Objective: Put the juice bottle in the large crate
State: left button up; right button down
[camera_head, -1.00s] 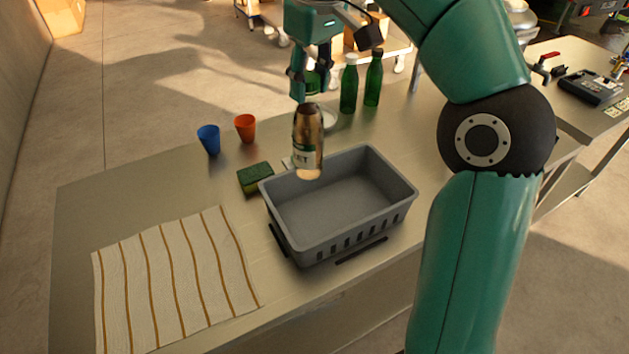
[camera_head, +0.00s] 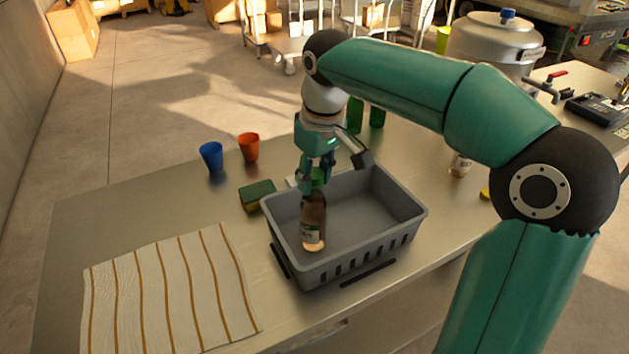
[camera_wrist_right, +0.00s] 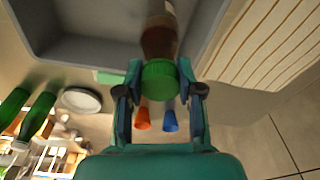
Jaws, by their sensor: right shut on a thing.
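The juice bottle (camera_head: 313,222) is brown with a pale label and a green cap. It is upright inside the left part of the large grey crate (camera_head: 408,208); I cannot tell whether its base touches the crate floor. My right gripper (camera_head: 314,180) is shut on the bottle at its cap, from above. In the right wrist view the green cap (camera_wrist_right: 159,80) sits between the fingers (camera_wrist_right: 159,98), with the brown body beyond it and the grey crate wall (camera_wrist_right: 90,50) beside it. My left gripper is not in view.
A green and yellow sponge (camera_head: 258,195) lies left of the crate. Blue (camera_head: 211,156) and orange (camera_head: 249,147) cups stand behind it. A striped cloth (camera_head: 165,290) lies front left. Green bottles (camera_head: 377,117) stand behind the crate, partly hidden by my arm. The crate's right part is empty.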

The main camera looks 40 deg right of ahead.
jog(key=shift+f, duration=0.45)
jog(key=c, duration=0.7)
grip_release()
jog(key=shift+c, duration=0.2)
notch_tip(320, 180, up, 12)
jog(key=s+p, duration=0.1)
jog(key=p, duration=0.1)
jog(key=shift+s, duration=0.2)
